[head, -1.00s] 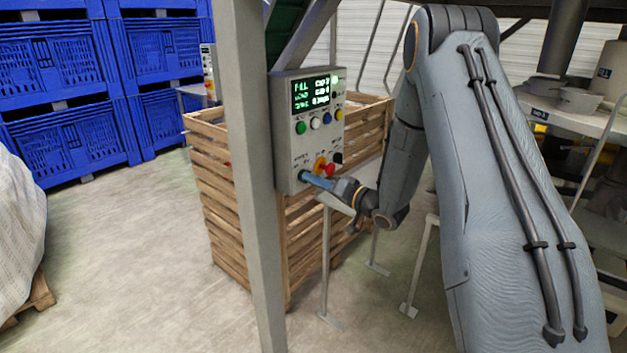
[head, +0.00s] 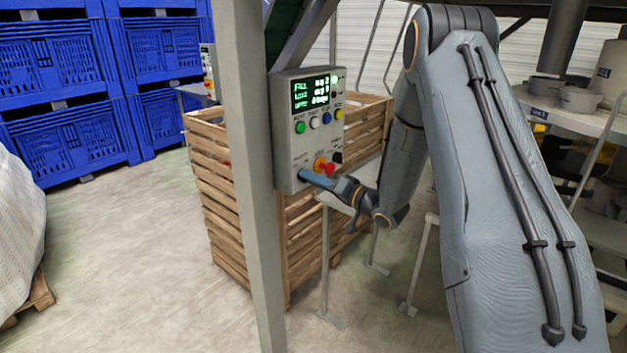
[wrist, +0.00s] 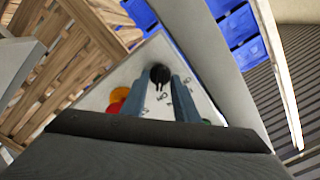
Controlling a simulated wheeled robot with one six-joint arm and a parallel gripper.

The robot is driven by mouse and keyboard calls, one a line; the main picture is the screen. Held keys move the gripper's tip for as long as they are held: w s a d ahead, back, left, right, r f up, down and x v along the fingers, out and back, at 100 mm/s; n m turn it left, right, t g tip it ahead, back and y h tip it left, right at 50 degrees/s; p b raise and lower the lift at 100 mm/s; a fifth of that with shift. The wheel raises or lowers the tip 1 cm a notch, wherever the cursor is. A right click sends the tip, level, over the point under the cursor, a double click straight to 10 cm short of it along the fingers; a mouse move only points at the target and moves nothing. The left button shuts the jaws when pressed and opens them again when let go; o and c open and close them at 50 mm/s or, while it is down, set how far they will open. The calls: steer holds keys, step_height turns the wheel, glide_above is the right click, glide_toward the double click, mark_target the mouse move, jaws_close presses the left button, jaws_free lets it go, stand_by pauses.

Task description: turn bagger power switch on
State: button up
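The grey control box (head: 309,130) is on the frame post in the head view. In the wrist view its pale panel face (wrist: 152,57) carries a black rotary switch (wrist: 160,74), with ON and OFF lettering beside it. My gripper (head: 306,176) is at the lower left corner of the panel in the head view and hides the switch there. In the wrist view the two blue-grey fingers of my gripper (wrist: 159,84) stand either side of the switch knob, with a gap seeming to show on each side. The exact knob setting is hard to read.
The post (head: 252,180) stands close on the left. A wooden crate (head: 222,205) is behind.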

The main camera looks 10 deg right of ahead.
steer(key=b+v, duration=0.2)
steer(key=v, duration=0.5)
steer(key=shift+s+d, duration=0.25)
steer(key=shift+s, duration=0.05)
steer(key=shift+w, duration=0.1)
steer(key=s+a+f+g+h, duration=0.1)
steer(key=s+f+g+h, duration=0.1)
steer(key=s, duration=0.7)
steer(key=s+a+f+n+g+h+b, duration=0.1)
steer(key=s+g+h, duration=0.4)
steer(key=s, duration=0.5)
steer(key=s+a+f+n+g+h, duration=0.1)
steer(key=s+a+f+g+h, duration=0.2)
steer(key=s+g, duration=0.3)
steer(key=s, duration=0.4)
steer(key=shift+s+h+b, duration=0.2)
steer(key=shift+h+b, duration=0.1)
steer(key=shift+b, duration=0.05)
